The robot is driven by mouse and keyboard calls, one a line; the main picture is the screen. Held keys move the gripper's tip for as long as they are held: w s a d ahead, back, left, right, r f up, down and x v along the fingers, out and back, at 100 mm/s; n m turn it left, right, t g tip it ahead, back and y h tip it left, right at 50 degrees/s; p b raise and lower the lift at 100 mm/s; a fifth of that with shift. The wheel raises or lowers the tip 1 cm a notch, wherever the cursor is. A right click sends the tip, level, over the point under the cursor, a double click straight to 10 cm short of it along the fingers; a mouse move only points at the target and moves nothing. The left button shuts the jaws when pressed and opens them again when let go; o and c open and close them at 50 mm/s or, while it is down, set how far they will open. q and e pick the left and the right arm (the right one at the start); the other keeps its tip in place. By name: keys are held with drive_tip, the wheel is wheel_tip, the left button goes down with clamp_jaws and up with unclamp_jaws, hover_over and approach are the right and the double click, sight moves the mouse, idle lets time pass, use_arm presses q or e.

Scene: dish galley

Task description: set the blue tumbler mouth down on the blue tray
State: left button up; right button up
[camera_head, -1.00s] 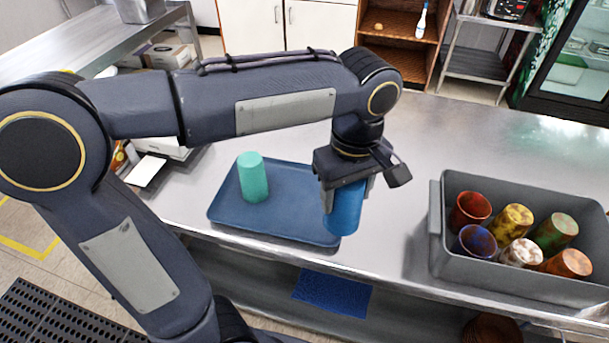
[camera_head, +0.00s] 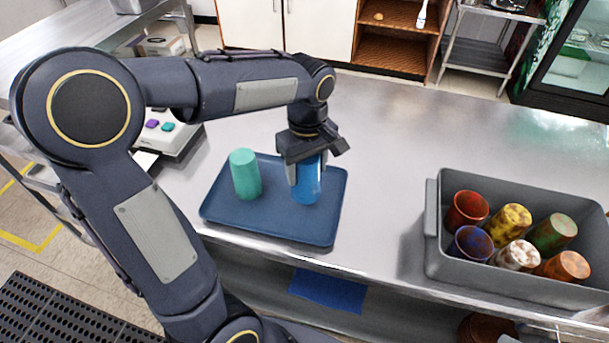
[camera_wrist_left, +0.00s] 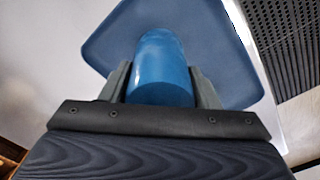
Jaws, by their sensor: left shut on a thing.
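The blue tumbler (camera_head: 306,185) is held upright in my left gripper (camera_head: 307,170), over the right part of the blue tray (camera_head: 270,226). The gripper is shut on it, one finger on each side. In the left wrist view the tumbler (camera_wrist_left: 160,65) lies between the fingers, with the tray (camera_wrist_left: 215,45) beyond it. I cannot tell whether its lower end touches the tray, or which end is the mouth. A teal tumbler (camera_head: 245,174) stands closed end up on the tray's left part. My right gripper is not in view.
A grey bin (camera_head: 437,258) with several colored tumblers stands on the counter at the right. Bare steel counter (camera_head: 390,140) lies between tray and bin and behind them. A device with colored buttons (camera_head: 172,140) is left of the tray. The tray sits near the counter's front edge.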

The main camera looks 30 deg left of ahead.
sight(305, 178)
use_arm(q)
drive_tip(key=shift+w+a+f, duration=0.1)
drive_tip(key=shift+a+f, duration=0.15)
drive_tip(key=shift+f, duration=0.05)
drive_tip(key=shift+w+a+f, duration=0.1)
drive_tip(key=shift+a+f, duration=0.1)
drive_tip(key=shift+f, duration=1.55)
drive_tip(key=shift+f, duration=0.25)
drive_tip(key=o, duration=1)
drive_tip(key=shift+r, duration=0.1)
